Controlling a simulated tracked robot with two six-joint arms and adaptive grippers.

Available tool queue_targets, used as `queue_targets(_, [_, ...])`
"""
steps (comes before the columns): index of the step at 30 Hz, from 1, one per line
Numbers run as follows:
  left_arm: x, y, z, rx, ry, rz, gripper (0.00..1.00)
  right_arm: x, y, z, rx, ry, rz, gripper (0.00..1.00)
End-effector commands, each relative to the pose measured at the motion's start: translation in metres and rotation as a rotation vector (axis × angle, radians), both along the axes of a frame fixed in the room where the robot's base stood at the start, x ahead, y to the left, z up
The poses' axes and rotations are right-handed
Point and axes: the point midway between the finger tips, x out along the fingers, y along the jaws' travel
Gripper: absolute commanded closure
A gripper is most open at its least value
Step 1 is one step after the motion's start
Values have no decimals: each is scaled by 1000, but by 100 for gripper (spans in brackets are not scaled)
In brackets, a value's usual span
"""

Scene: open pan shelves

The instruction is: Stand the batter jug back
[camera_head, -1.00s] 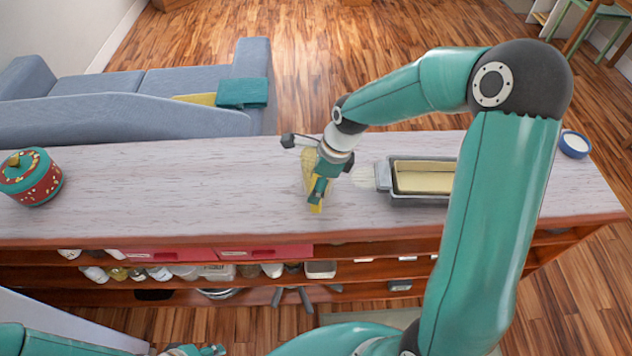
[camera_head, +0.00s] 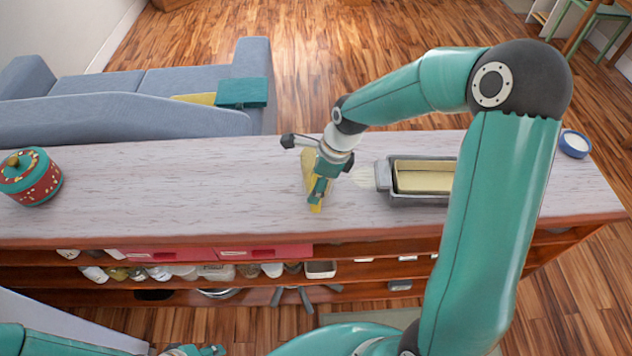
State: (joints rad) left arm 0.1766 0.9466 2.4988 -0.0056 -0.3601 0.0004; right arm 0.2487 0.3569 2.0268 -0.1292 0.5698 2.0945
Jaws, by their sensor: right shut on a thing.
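The batter jug (camera_head: 309,168) is a yellow-tinted, see-through vessel on the pale counter top (camera_head: 180,185), left of the grey loaf pan (camera_head: 384,175). My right gripper (camera_head: 318,190) comes down over it from the right and is shut on it. The gripper hides much of the jug, so its exact footing on the counter is hard to tell. The loaf pan holds pale yellow batter (camera_head: 424,177). A small part of my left gripper (camera_head: 195,350) shows at the bottom edge, away from the counter; its jaws are unclear.
A teal and red lidded pot (camera_head: 31,177) stands at the counter's left end. A small blue-rimmed bowl (camera_head: 574,144) is at the right end. Shelves below hold jars and red boxes (camera_head: 265,253). The counter between pot and jug is clear.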

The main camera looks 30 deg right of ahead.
Motion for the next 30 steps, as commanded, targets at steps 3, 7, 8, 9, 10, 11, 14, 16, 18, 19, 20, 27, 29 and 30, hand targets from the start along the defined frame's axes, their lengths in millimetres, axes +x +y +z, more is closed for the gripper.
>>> queue_targets(3, [0,0,-2,0,0,0,60,0,0,-2,0,-1,0,100])
queue_targets(7, [0,0,-3,0,0,0,60,0,0,-3,0,-1,0,100])
queue_targets(8, [0,0,-3,0,0,0,60,0,0,-4,0,-1,0,100])
queue_targets(9, [0,0,-4,0,0,0,60,0,0,-4,0,-1,0,100])
queue_targets(10, [0,0,-4,0,0,0,60,0,0,-5,-1,-1,0,100])
queue_targets(11, [0,0,-4,0,0,0,60,0,0,-5,0,-1,0,100])
queue_targets(14, [0,0,-5,0,0,0,60,0,0,-6,-1,-1,0,100])
queue_targets(16, [0,0,-6,0,0,0,60,0,0,-7,-1,-1,0,100])
queue_targets(18, [0,0,-6,0,0,0,60,0,0,-8,-1,-1,1,100])
queue_targets(19, [0,0,-7,0,0,0,60,0,0,-8,-1,-1,1,100])
queue_targets(20, [0,0,-7,0,0,0,60,0,0,-9,-1,-1,0,100])
queue_targets(27, [0,0,-8,0,0,0,60,0,0,-10,0,-2,1,100])
queue_targets(29, [0,0,-8,0,0,0,60,0,0,-10,-1,-1,1,100])
queue_targets(30, [0,0,-8,0,0,0,60,0,0,-10,-1,-1,1,100])
